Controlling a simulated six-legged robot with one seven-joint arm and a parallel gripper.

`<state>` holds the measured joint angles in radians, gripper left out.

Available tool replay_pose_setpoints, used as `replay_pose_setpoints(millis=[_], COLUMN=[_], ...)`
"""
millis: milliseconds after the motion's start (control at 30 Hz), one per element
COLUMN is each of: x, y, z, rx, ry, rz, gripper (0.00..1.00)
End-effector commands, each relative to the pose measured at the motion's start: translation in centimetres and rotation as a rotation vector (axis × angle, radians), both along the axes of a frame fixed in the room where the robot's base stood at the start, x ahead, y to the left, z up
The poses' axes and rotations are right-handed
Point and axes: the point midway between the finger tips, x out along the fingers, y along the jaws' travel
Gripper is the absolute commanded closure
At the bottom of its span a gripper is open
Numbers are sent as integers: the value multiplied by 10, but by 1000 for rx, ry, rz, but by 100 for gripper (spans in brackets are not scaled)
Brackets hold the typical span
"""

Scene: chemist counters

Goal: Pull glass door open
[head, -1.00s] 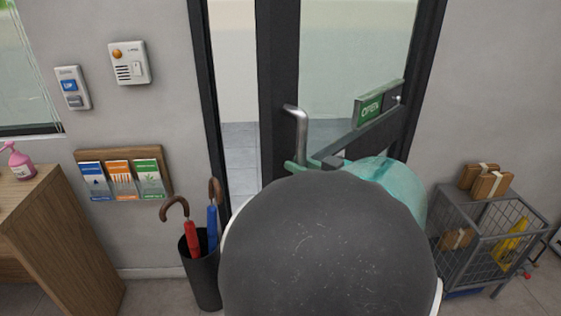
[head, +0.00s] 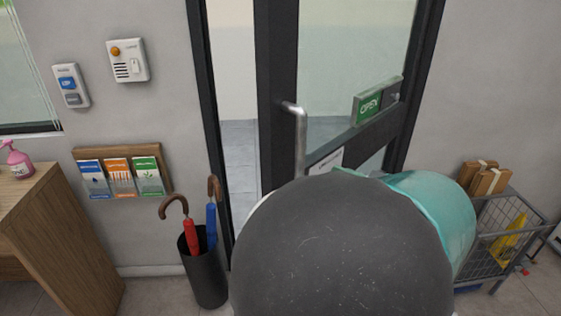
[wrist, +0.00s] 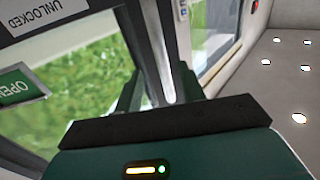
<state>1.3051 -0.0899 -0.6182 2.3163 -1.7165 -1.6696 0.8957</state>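The glass door (head: 350,60) has a dark frame and stands ajar, its left edge swung toward me, with a gap (head: 232,110) beside it. The silver bar handle (head: 299,135) is on its left stile. In the head view my gripper is hidden behind my own arm. In the wrist view my gripper (wrist: 160,82) has its two green fingers apart, and the silver bar (wrist: 160,50) shows between them. I cannot tell whether the fingers touch it. The green OPEN sign (head: 369,108) is on the door, and an UNLOCKED label (wrist: 42,14) shows in the wrist view.
An umbrella stand (head: 205,275) with red and blue umbrellas stands left of the doorway. A wooden counter (head: 60,235) is at far left, and a leaflet rack (head: 122,172) hangs on the wall. A wire cart (head: 497,240) with parcels is at right.

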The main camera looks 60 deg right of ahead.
Motion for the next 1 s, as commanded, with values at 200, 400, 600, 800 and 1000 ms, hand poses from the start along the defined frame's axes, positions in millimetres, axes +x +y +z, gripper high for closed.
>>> replay_pose_setpoints(millis=[200, 400, 600, 800, 1000], x=[-34, -41, -40, -40, -38], y=[5, 8, 8, 8, 8], z=[0, 0, 0, 0, 0], rx=[0, 1, 0, 0, -3], ry=[1, 1, 1, 0, 3], rz=[-2, 1, 1, 1, 3], gripper=[61, 61, 61, 61, 61])
